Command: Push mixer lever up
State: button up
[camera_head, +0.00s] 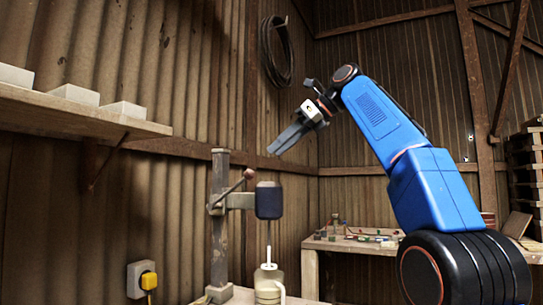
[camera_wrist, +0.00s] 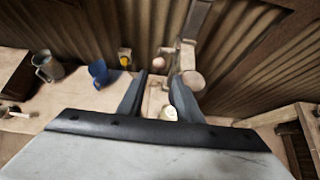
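A thin shaft runs from the head down into a pale jug (camera_head: 268,284). My gripper (camera_head: 277,147) is raised above the mixer head, slightly right of the knob, and touches nothing. In the wrist view its two fingers (camera_wrist: 157,75) are apart with nothing held between them. The jug (camera_wrist: 169,114) shows between and below the fingers there.
A shelf (camera_head: 70,112) with pale blocks juts out at upper left. A yellow plug (camera_head: 148,280) sits in a wall socket. A cluttered bench (camera_head: 350,243) stands to the right. In the wrist view, a blue cup (camera_wrist: 98,73) and a grey mug (camera_wrist: 47,66) stand at left.

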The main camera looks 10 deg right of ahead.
jog(key=shift+s+d+r, duration=0.2)
jog(key=shift+d, duration=0.05)
jog(key=shift+c, duration=0.3)
jog(key=c, duration=0.6)
jog(key=shift+d+f, duration=0.15)
grip_shut()
jog(key=s+d+f+n+y, duration=0.2)
jog(key=d+f, duration=0.3)
jog(key=f, duration=0.2)
jog(key=x, duration=1)
jog(key=shift+w+a+f, duration=0.1)
jog(key=shift+w+f, duration=0.05)
jog(key=shift+w, duration=0.2)
jog(key=shift+w+a+r, duration=0.25)
jog(key=shift+a+r, duration=0.35)
jog(key=shift+r, duration=0.15)
jog(key=shift+w+a+r, duration=0.25)
jog(key=shift+a+r, duration=0.4)
jog(key=shift+r, duration=0.05)
